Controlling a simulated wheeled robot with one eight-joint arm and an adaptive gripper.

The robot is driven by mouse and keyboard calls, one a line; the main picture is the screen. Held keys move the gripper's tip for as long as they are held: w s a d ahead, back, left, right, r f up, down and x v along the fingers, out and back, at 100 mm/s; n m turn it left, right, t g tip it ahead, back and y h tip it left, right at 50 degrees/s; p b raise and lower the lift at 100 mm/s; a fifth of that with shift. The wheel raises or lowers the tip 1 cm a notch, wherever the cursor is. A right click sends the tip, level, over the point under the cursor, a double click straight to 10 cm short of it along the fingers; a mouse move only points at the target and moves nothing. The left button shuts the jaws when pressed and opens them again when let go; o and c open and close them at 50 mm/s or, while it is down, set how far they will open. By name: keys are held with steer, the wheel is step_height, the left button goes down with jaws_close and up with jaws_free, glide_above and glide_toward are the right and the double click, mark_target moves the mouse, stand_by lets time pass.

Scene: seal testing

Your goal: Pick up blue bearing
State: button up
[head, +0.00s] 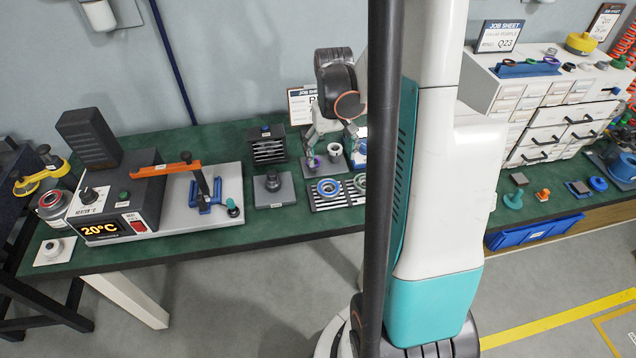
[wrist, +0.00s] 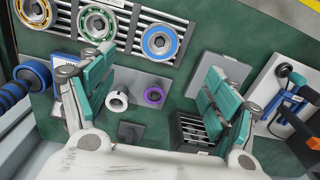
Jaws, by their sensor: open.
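The blue bearing (wrist: 160,41) lies on a slatted rack (wrist: 127,45) at the top of the wrist view, at the end of a row with a green-ringed bearing (wrist: 97,22) and a yellow-ringed one (wrist: 34,11). In the head view the blue bearing (head: 328,187) is on the near-left end of the rack. My gripper (wrist: 157,78) is open and empty, its teal fingers spread above a grey plate with a white ring part (wrist: 117,100) and a purple ring part (wrist: 154,96). In the head view my gripper (head: 333,150) is behind the rack, apart from the bearing.
A black slotted block (head: 267,145) and a grey plate with a dark round part (head: 273,182) stand left of the rack. A heater (head: 118,205) with an orange-handled fixture is further left. My column hides part of the bench; white drawers (head: 550,120) are at right.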

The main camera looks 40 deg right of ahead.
mark_target(328, 188)
step_height(328, 188, down, 13)
steer(key=b, duration=0.4)
steer(key=shift+w+d+b, duration=0.1)
steer(key=shift+w+b, duration=0.05)
steer(key=shift+b, duration=0.25)
steer(key=shift+r, duration=0.1)
steer(key=shift+c, duration=0.2)
steer(key=c, duration=1.3)
